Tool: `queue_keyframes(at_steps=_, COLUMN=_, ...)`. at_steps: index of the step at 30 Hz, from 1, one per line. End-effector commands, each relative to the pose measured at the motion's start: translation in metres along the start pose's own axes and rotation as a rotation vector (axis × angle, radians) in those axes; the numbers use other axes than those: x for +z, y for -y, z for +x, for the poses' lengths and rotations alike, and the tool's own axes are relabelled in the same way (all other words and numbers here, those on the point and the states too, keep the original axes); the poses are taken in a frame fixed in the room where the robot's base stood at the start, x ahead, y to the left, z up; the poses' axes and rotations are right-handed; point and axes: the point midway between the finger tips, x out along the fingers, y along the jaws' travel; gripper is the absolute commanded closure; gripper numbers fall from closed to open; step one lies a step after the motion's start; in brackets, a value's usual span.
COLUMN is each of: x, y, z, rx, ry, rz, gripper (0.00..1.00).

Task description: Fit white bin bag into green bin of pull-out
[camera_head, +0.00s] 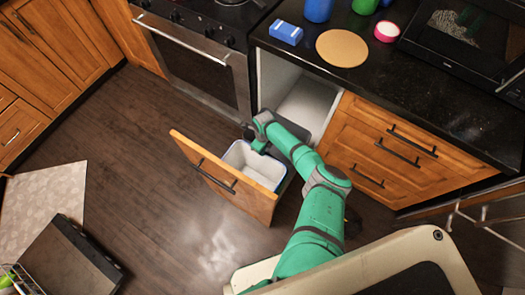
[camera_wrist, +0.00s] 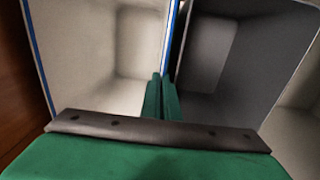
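The pull-out (camera_head: 222,178) stands open, its wooden front with a dark handle facing the floor. In it, a compartment with a pale, whitish inside and a blue rim (camera_head: 255,166) shows; I cannot tell whether the pale surface is a fitted bag. In the wrist view this pale compartment (camera_wrist: 95,50) is on the left, and a dark grey one (camera_wrist: 225,60) is on the right. No plainly green bin shows. My gripper (camera_wrist: 161,98) points down at the divide between them, its green fingers close together. I cannot tell whether they pinch the thin rim.
An open cabinet space (camera_head: 305,100) lies behind the pull-out, with wooden drawers (camera_head: 380,155) to its right. The black countertop (camera_head: 400,85) holds a round board (camera_head: 342,47) and a blue box (camera_head: 286,32). An oven (camera_head: 200,65) stands to the left.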

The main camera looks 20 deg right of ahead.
Motion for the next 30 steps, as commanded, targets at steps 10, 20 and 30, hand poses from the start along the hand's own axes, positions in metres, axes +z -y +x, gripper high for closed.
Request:
queue_keyframes(at_steps=10, x=0.0, y=0.0, z=0.002, rx=0.0, ry=0.0, rz=0.0, gripper=0.8)
queue_keyframes(at_steps=20, x=0.0, y=0.001, z=-0.009, rx=-0.001, ry=0.003, rz=0.001, gripper=0.8)
queue_keyframes(at_steps=30, x=0.0, y=0.001, z=-0.074, rx=-0.001, ry=0.004, rz=0.0, gripper=0.8)
